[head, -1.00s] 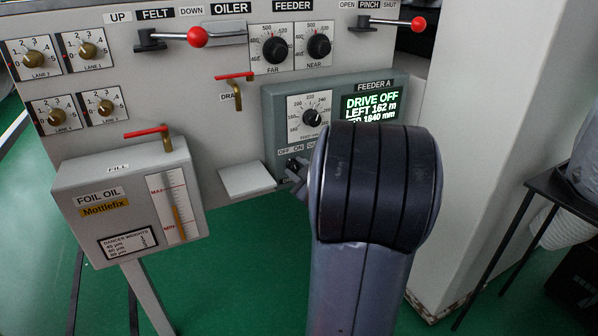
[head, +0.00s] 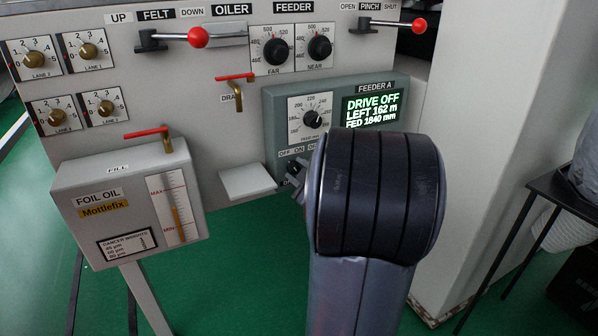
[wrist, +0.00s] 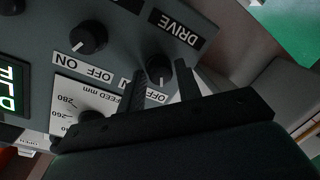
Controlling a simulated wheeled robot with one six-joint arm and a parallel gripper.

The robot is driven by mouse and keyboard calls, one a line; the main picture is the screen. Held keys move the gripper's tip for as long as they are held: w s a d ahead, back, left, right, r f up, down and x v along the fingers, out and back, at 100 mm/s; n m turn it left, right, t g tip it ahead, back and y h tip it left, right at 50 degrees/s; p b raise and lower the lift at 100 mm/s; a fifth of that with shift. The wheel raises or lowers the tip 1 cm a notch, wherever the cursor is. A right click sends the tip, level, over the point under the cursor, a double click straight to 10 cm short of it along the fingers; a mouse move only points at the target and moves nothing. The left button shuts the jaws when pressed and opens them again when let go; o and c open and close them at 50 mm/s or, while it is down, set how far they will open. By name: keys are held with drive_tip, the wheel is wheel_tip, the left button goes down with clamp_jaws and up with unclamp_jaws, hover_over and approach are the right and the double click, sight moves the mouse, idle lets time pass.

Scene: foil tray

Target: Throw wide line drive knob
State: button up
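The feeder box (head: 270,115) has a lit display (head: 372,108) reading "DRIVE OFF, LEFT 162 m, FED 1840 mm". In the wrist view the black drive knob (wrist: 158,68) sits below the DRIVE label (wrist: 178,25); its white mark points down in the picture, toward the OFF side of its label. My gripper (wrist: 160,85) is open, one finger on each side of this knob in the picture; I cannot tell whether either touches it. In the head view my arm hides much of the box's lower part and most of my gripper (head: 298,188).
A second black ON/OFF knob (wrist: 88,35) is close by, and the feed dial (head: 312,118) is above. A small pale shelf (head: 247,181) juts out at left. The foil oil box (head: 130,205) stands further left. A dark side table (head: 570,195) is at right.

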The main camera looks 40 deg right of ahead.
drive_tip(key=o, duration=0.3)
drive_tip(key=s+p, duration=0.1)
drive_tip(key=s, duration=0.2)
drive_tip(key=s+a+r+p, duration=0.1)
drive_tip(key=s, duration=0.3)
drive_tip(key=s+p, duration=0.2)
drive_tip(key=s, duration=0.1)
drive_tip(key=shift+s+a+r, duration=0.15)
drive_tip(key=shift+s+a, duration=0.15)
drive_tip(key=shift+a, duration=0.1)
drive_tip(key=shift+w, duration=0.15)
drive_tip(key=w+b, duration=0.1)
drive_tip(key=w, duration=0.2)
drive_tip(key=w+d+f+b, duration=0.1)
drive_tip(key=w, duration=0.2)
drive_tip(key=w+b, duration=0.2)
drive_tip(key=w, duration=0.1)
drive_tip(key=shift+w+d+f, duration=0.2)
drive_tip(key=shift+w+d, duration=0.05)
drive_tip(key=shift+d, duration=0.05)
drive_tip(key=shift+w+d, duration=0.15)
drive_tip(key=shift+w, duration=0.3)
